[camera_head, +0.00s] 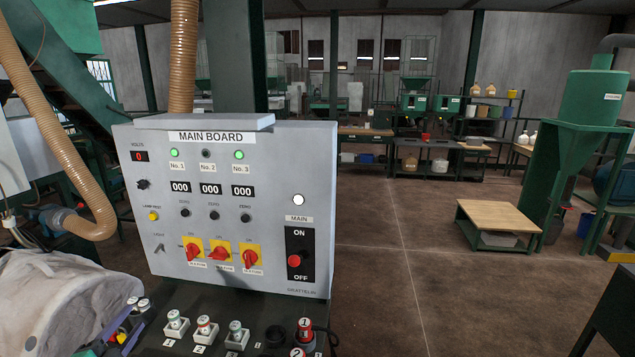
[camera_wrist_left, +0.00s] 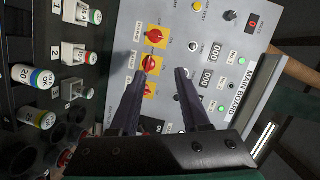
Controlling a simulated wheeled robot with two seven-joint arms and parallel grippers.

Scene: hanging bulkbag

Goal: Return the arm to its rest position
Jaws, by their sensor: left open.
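The left gripper (camera_wrist_left: 158,75) shows in the left wrist view, its two dark fingers apart with nothing between them. Its fingers point toward the grey main board (camera_wrist_left: 185,45), overlapping the red rotary switches (camera_wrist_left: 152,64) in the picture. I cannot tell the distance to the board. In the head view the main board (camera_head: 235,220) stands at centre left, with three red switches on yellow plates and a red main knob (camera_head: 294,260). I cannot make out the left gripper's fingers in the head view. My right gripper is not in view.
Below the board is a dark shelf with several small labelled pieces (camera_head: 205,327). A ribbed tan hose (camera_head: 60,150) hangs at left. Open floor (camera_head: 400,260) lies right of the board, with a low wooden-topped table (camera_head: 498,215).

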